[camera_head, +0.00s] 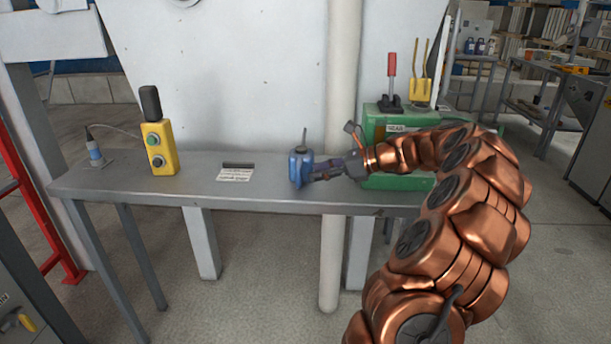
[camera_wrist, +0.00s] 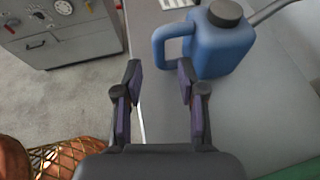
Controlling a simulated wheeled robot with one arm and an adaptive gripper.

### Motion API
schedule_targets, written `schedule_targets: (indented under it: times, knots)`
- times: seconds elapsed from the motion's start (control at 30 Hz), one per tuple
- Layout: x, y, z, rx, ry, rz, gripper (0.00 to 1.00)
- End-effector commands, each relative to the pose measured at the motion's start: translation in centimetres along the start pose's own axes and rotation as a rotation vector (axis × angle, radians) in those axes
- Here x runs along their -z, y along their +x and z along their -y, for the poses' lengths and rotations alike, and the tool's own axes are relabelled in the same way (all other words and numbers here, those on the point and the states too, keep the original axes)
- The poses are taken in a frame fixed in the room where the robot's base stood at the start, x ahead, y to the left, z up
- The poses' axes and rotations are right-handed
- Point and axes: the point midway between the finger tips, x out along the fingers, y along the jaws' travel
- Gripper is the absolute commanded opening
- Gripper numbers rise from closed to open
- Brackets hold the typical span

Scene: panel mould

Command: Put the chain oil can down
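The chain oil can (camera_head: 300,168) is small and blue with a dark cap and a thin spout. It appears to stand upright on the grey bench (camera_head: 262,193), close to the front edge. In the wrist view the can (camera_wrist: 222,45) is at the upper right, its handle loop toward my gripper. My gripper (camera_head: 322,171) is level with the can, on its right side. In the wrist view my gripper (camera_wrist: 160,75) has its fingers spread with a clear gap and nothing clamped. The handle is just past the fingertips, nearer the right finger; whether they touch is unclear.
A green box (camera_head: 395,125) with levers stands right behind my wrist. A paper label (camera_head: 235,174) lies left of the can, then a yellow button box (camera_head: 159,147) and a plug (camera_head: 95,153).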

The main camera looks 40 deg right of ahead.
Motion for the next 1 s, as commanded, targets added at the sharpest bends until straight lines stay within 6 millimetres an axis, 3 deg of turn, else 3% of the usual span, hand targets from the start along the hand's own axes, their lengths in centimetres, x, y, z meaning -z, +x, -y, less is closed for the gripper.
schedule_targets:
  times: [0.1,0.3,0.67,0.77,0.87,1.0]
  knots:
    - [0.0,-2.3,0.1,0.002,-0.001,0.001,0.40]
    - [0.0,-4.9,0.0,-0.002,0.001,0.001,0.40]
    - [0.0,-5.9,-0.1,-0.004,-0.002,-0.002,0.40]
    - [-0.6,-4.8,-1.2,-0.034,-0.036,-0.014,0.40]
    - [-1.9,-1.9,-4.2,-0.110,-0.132,-0.050,0.40]
    - [-3.6,3.0,-11.4,-0.277,-0.360,-0.127,0.40]
